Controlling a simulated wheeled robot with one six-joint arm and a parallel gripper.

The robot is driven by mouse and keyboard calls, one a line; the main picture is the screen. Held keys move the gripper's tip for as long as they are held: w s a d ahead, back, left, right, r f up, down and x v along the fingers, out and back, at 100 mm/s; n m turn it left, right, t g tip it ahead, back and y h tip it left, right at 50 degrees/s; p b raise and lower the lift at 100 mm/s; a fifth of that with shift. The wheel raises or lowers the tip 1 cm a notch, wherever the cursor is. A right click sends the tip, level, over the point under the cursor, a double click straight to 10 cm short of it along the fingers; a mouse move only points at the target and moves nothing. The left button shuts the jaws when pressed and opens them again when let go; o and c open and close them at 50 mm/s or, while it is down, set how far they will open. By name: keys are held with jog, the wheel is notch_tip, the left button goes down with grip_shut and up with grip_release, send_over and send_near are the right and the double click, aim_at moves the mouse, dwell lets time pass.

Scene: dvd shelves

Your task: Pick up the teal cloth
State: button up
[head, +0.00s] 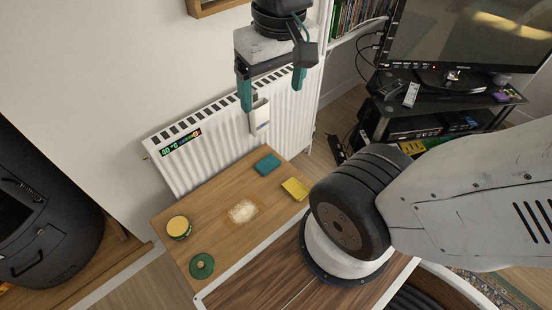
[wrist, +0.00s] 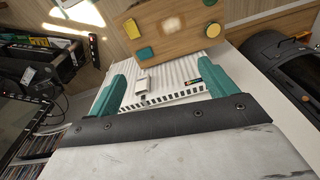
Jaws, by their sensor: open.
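The teal cloth (head: 267,164) is a small folded square lying flat on the wooden table (head: 225,205), near its back edge by the radiator. It also shows in the wrist view (wrist: 146,54), at the lower left part of the tabletop there. My gripper (head: 272,92) is open and empty, raised well above and behind the cloth, in front of the radiator and wall. In the wrist view my gripper's two teal fingers (wrist: 161,88) are spread wide, with nothing between them. The cloth is apart from the fingers and fully visible.
A yellow sponge (head: 295,189) lies right of the cloth. A pale spill patch (head: 243,211), a yellow-topped tin (head: 179,227) and a round green item (head: 202,266) are also on the table. The white radiator (head: 200,150) stands behind; a black stove (head: 40,215) is left.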

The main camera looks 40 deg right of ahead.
jog(key=w+d+f+m, duration=0.2)
jog(key=w+f, duration=0.1)
jog(key=w, duration=0.3)
jog(key=w+d+f+m, duration=0.2)
jog(key=w+f+m, duration=0.15)
jog(key=w, duration=0.35)
jog(key=m+g, duration=0.1)
jog(key=m, duration=1)
send_over(265, 165)
jog(key=f, duration=4.3)
jog(key=shift+w+f, duration=0.2)
jog(key=shift+f, duration=0.1)
notch_tip(265, 165, down, 8)
jog(key=shift+s+f, duration=0.1)
jog(key=shift+s, duration=0.05)
jog(key=shift+c, duration=0.2)
jog(key=c, duration=1)
